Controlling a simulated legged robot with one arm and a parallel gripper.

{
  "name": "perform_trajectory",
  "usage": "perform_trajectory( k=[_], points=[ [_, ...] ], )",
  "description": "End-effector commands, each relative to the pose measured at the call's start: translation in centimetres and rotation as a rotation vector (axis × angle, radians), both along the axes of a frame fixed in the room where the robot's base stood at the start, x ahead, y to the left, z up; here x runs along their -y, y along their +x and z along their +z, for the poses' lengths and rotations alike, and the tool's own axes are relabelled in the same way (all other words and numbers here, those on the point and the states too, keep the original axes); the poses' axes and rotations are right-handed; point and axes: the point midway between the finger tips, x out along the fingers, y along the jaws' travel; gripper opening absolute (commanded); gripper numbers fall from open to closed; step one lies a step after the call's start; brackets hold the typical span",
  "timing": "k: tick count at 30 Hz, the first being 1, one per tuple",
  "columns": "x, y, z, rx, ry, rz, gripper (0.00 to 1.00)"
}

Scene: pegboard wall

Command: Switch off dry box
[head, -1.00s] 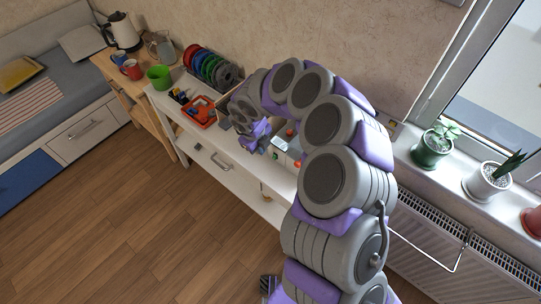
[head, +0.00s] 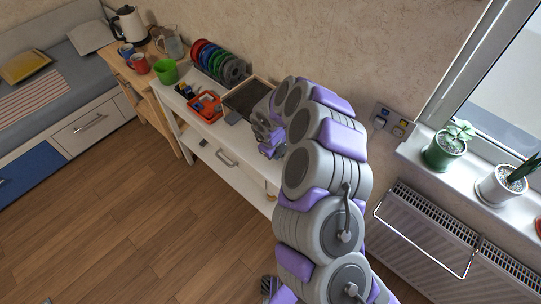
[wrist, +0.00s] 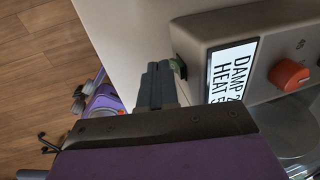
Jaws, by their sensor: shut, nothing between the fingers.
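The dry box (wrist: 245,30) is a light grey housing at the upper right of the wrist view. It carries a white display (wrist: 231,72) reading "DAMP" and "HEAT", and a red knob (wrist: 289,74). In the head view my gripper (head: 268,151) is low over the white bench, and my arm hides the dry box.
A socket panel (head: 392,121) is on the wall. A radiator (head: 425,235) stands at right under potted plants.

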Motion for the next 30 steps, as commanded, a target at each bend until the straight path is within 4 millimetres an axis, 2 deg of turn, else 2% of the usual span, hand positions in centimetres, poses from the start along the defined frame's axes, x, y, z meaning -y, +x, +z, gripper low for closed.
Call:
perform_trajectory(
  k=[23,30],
  points=[
    [0.46,1.09,-0.32,0.017,-0.018,-0.003,0.00],
    [0.46,1.04,0.40,0.018,-0.016,-0.002,0.00]
  ],
)
